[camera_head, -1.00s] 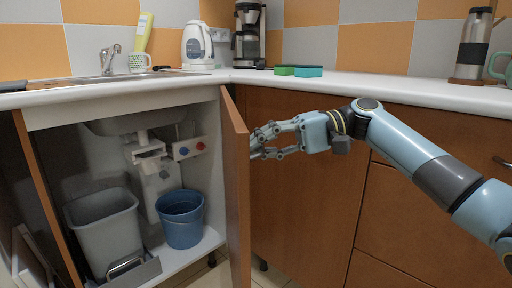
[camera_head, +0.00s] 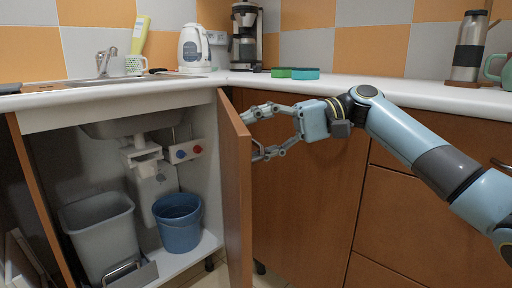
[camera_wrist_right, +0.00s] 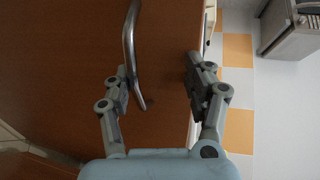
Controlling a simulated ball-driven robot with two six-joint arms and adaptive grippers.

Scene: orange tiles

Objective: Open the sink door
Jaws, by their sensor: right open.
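The sink door (camera_head: 236,190) is a brown panel under the sink. It stands swung wide open and shows nearly edge-on in the head view. My right gripper (camera_head: 256,133) is at the door's outer face with its fingers spread. The door's curved metal handle (camera_wrist_right: 129,45) shows in the right wrist view, lying between the spread fingers of the right gripper (camera_wrist_right: 157,69), nearer the left one. The right finger is by the door's free edge. I cannot tell whether either finger touches the door. My left gripper is out of view.
The open cabinet holds a grey bin (camera_head: 101,235) and a blue bucket (camera_head: 178,222). The white countertop (camera_head: 400,92) runs above, with sponges (camera_head: 305,73), a kettle (camera_head: 194,48) and a coffee maker (camera_head: 245,38). Brown cabinet fronts (camera_head: 300,200) stand close behind the door.

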